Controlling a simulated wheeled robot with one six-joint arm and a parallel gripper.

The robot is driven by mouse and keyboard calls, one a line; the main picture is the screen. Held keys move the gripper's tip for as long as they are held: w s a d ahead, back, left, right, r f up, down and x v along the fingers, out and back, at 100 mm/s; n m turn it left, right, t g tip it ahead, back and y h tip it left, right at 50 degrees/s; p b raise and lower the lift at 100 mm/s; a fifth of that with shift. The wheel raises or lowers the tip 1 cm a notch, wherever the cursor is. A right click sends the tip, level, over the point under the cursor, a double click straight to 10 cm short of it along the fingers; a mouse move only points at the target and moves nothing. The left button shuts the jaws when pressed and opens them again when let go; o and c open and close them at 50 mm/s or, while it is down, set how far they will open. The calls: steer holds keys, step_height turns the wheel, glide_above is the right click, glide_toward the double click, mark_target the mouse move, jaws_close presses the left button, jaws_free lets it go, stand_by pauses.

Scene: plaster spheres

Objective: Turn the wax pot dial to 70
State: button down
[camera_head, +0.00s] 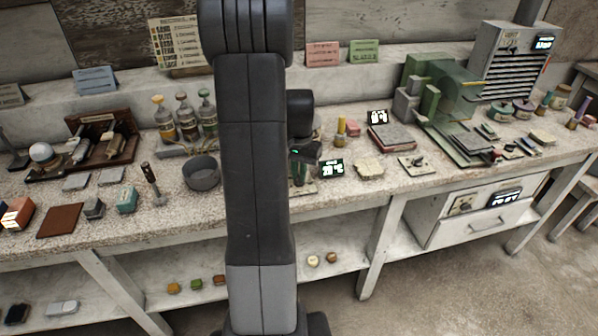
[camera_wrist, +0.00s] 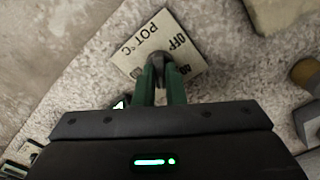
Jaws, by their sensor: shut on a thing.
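The pot dial plate (camera_wrist: 143,40) is a pale square lettered "POT °C" and "OFF", at the top middle of the wrist view. Its dark knob (camera_wrist: 158,58) sits between my fingertips. My gripper (camera_wrist: 160,72) has green fingers shut on this knob. The fingers hide part of the scale, so the pointer's setting cannot be read. In the head view my gripper (camera_head: 303,168) is at the bench top, partly behind my arm. A small display (camera_head: 332,168) beside it shows a lit number with °C, too small to read surely. A grey round pot (camera_head: 201,173) stands left of my arm.
Another plate with a knob (camera_head: 418,165) lies to the right, near a pale rough slab (camera_head: 369,168). A yellow-topped tool (camera_head: 341,130) stands behind the display. A rack of bottles (camera_head: 184,122) stands at back left. My arm blocks the bench's middle.

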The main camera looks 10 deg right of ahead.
steer(key=c, duration=1.5)
jaws_free()
steer(key=shift+r, duration=0.1)
step_height(320, 180, up, 14)
steer(key=shift+f, duration=0.3)
step_height(320, 180, down, 14)
steer(key=shift+r, duration=0.15)
